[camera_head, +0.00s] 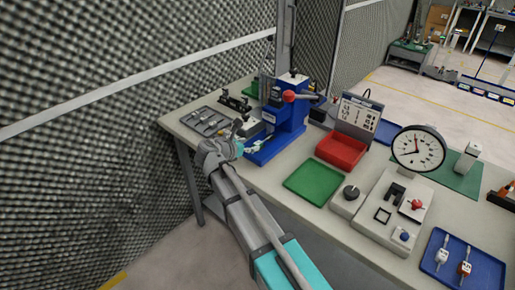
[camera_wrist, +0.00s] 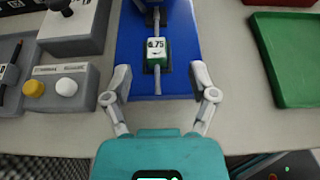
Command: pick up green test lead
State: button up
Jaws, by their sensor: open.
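A small green piece with a white label reading "6.75" (camera_wrist: 157,52) sits on the blue base of a press, under its metal ram, in the wrist view. It is the only lead-like green thing I see; I take it for the green test lead. My gripper (camera_wrist: 160,78) is open and empty, with one finger on each side of the blue base and the green piece ahead between the fingertips. In the head view my gripper (camera_head: 238,142) is at the front of the blue press (camera_head: 287,122) and largely hides the green piece.
A control box with yellow and white buttons (camera_wrist: 52,90) stands close left of my gripper. A green tray (camera_wrist: 292,60) lies to the right. In the head view, a red bin (camera_head: 341,151), a dial gauge (camera_head: 418,149) and a blue tray with two leads (camera_head: 462,262) stand further right.

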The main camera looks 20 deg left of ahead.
aim_at(258, 143)
jog(key=shift+w+d+f, duration=0.1)
jog(key=shift+w, duration=0.1)
jog(key=shift+w, duration=0.1)
jog(key=shift+a+f+b+x, duration=0.1)
jog(key=shift+b+x, duration=0.25)
jog(key=shift+x, duration=0.3)
jog(key=shift+a+f+b+x, duration=0.1)
jog(key=shift+b+x, duration=0.3)
jog(key=shift+x, duration=0.25)
jog(key=shift+a+f+b+x, duration=0.15)
jog(key=shift+b+x, duration=0.2)
jog(key=shift+x, duration=0.3)
jog(key=shift+w+d+f, duration=0.15)
jog(key=shift+w+d, duration=0.15)
jog(key=shift+w, duration=0.2)
grip_shut()
